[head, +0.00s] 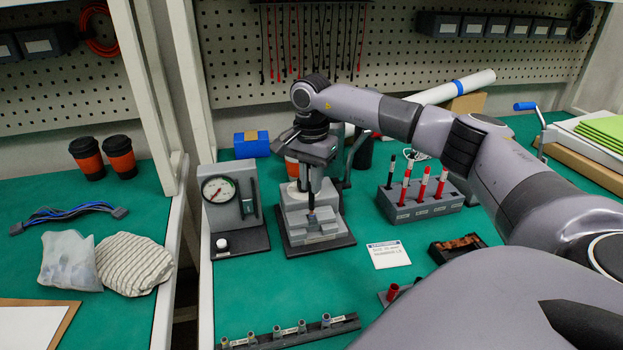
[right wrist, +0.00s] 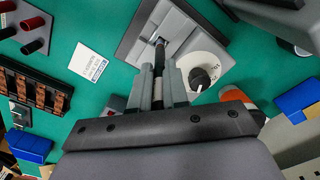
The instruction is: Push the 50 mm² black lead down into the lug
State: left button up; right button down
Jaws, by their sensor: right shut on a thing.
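My right gripper (head: 311,188) points down over the grey press fixture (head: 318,240) and is shut on a black lead (head: 311,218). In the right wrist view the lead (right wrist: 159,58) stands between the fingers (right wrist: 160,88), and its far end reaches the middle of the grey fixture (right wrist: 176,28). The lead looks about upright in the head view. I cannot make out the lug at its lower end, or how deep the lead sits. My left gripper is not in view.
A gauge unit (head: 221,205) stands close left of the fixture. A block (head: 428,205) with red and black leads stands to the right, beside a white card (head: 388,254). A strip of lugs (head: 290,333) lies in front. Green mat is free between them.

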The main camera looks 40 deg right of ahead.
jog(key=shift+f, duration=0.15)
jog(key=shift+f, duration=0.45)
jog(key=c, duration=1.1)
grip_release()
jog(key=shift+o, duration=0.2)
notch_tip(320, 180, up, 3)
jog(key=p, duration=0.2)
jog(key=shift+p, duration=0.35)
